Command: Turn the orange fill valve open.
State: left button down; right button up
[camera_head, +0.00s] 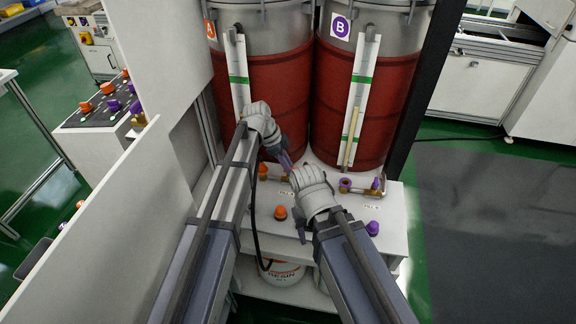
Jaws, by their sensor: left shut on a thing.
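Two red drums stand side by side, A (262,85) with an orange label and B (365,90) with a purple label. The orange fill valve (285,179) is on the brass pipework below drum A, on the white bench top. Only a little orange of it shows beneath my left fingertips; its handle angle is hidden. My left gripper (288,163) reaches down in front of drum A and is shut at the valve.
On the white bench (345,235) are an orange button (280,212) and a purple button (372,228) in front. The purple valve (377,184) below drum B stands to the right. A white panel (100,225) bounds the left. A black cable hangs by my left arm.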

pick_arm(q)
jog(key=shift+w+m+g, duration=0.1)
jog(key=shift+m+g, duration=0.3)
jog(key=shift+m, duration=0.7)
jog(key=c, duration=0.9)
grip_release()
jog(key=p+v, duration=0.7)
jog(key=shift+r, duration=0.4)
jog(key=shift+a, duration=0.1)
